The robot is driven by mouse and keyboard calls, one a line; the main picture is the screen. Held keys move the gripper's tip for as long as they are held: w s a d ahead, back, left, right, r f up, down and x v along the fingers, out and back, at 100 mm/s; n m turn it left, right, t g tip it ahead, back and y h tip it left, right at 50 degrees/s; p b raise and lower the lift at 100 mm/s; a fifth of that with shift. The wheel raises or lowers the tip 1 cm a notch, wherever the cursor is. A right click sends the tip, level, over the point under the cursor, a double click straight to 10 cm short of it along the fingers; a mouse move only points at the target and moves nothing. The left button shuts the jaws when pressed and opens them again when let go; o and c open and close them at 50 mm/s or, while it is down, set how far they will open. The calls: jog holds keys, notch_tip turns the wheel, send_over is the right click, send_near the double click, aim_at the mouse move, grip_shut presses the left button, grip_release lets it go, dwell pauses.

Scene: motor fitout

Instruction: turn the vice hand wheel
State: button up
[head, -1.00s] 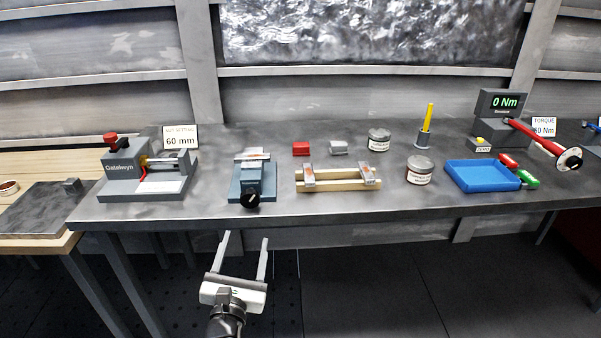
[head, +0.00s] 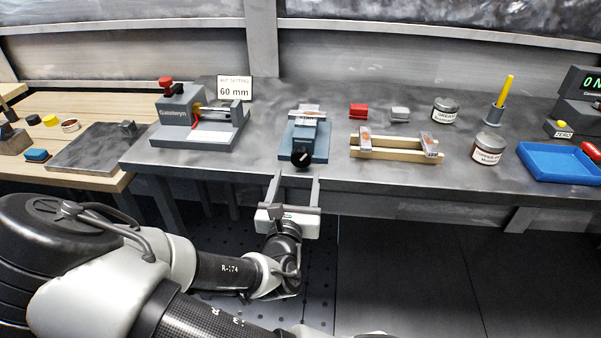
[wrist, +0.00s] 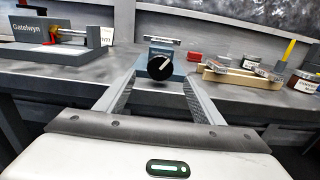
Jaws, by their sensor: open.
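The vice (head: 312,133) is a blue-grey block on a base plate near the front edge of the bench. Its hand wheel (head: 302,157) is a black round knob with a pale line on its face, pointing toward me. My gripper (head: 295,177) is open and empty, just in front of the bench edge and a little below the wheel. In the wrist view the wheel (wrist: 160,67) shows beyond and between the two fingertips (wrist: 158,76), with no visible contact. The vice body (wrist: 163,50) is partly hidden behind the wheel there.
A grey Gatelwyn device (head: 185,115) with a 60 mm sign (head: 234,90) stands left of the vice. A wooden rack (head: 398,153), red block (head: 358,111), grey block (head: 400,114), tins (head: 488,148) and blue tray (head: 560,163) stand right. The bench edge (head: 230,175) lies close.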

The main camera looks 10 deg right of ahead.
aim_at(301, 159)
jog(key=x, duration=0.7)
jog(key=shift+w+r+b, duration=0.1)
jog(key=shift+w+b, duration=0.1)
jog(key=shift+b, duration=0.1)
jog(key=c, duration=1.1)
jog(key=shift+o, duration=0.2)
jog(key=shift+m, duration=0.3)
jog(key=m, duration=0.4)
jog(key=shift+d+m+p, duration=0.1)
jog(key=shift+m+p, duration=0.2)
jog(key=shift+p, duration=0.1)
jog(key=m, duration=0.5)
jog(key=shift+s+m, duration=0.1)
jog(key=shift+m, duration=0.2)
